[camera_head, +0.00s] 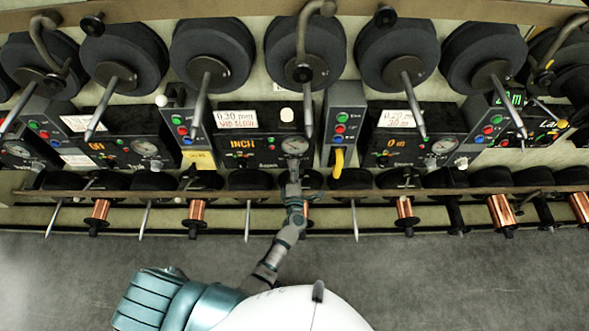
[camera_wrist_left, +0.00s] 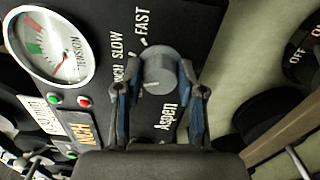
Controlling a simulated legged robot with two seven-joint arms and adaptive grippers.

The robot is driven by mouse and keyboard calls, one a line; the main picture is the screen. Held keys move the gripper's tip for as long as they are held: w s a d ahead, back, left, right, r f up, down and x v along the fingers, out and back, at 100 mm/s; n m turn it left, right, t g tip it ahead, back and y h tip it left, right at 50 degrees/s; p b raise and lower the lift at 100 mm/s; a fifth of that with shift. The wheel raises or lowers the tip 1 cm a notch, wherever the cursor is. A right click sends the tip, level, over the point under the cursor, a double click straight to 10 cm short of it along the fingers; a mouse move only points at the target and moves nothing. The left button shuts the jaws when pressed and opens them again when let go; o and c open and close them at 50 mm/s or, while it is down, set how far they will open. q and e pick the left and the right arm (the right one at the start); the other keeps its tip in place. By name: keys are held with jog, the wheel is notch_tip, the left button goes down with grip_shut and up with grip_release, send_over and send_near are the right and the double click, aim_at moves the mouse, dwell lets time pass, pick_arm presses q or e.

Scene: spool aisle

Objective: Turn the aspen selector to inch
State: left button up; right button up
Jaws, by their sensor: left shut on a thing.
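The aspen selector (camera_wrist_left: 160,70) is a round grey knob on a black panel, with "Aspen" lettered beside it and INCH, SLOW and FAST around it. My left gripper (camera_wrist_left: 161,78) is shut on the knob, one blue-padded finger on each side. Which label the knob points to is hard to tell. An orange display (camera_wrist_left: 82,133) on the same panel reads INCH; it also shows in the head view (camera_head: 242,142). In the head view my left gripper (camera_head: 293,170) reaches up to this panel below its gauge, and hides the knob. My right gripper is not in view.
A tension gauge (camera_wrist_left: 48,45) sits beside the knob labels, near green and red buttons. Similar panels stand left and right, one showing "Off" (camera_head: 97,147). Large dark spools (camera_head: 213,50) with protruding rods hang above. A rail (camera_head: 130,193) with copper spools runs below.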

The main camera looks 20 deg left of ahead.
pick_arm(q)
jog(key=shift+s+f, duration=0.15)
jog(key=shift+f, duration=0.2)
jog(key=o, duration=1)
jog(key=shift+o, duration=0.7)
jog(key=shift+r, duration=0.1)
jog(key=v, duration=1.1)
jog(key=shift+s, duration=0.35)
jog(key=shift+d, duration=0.15)
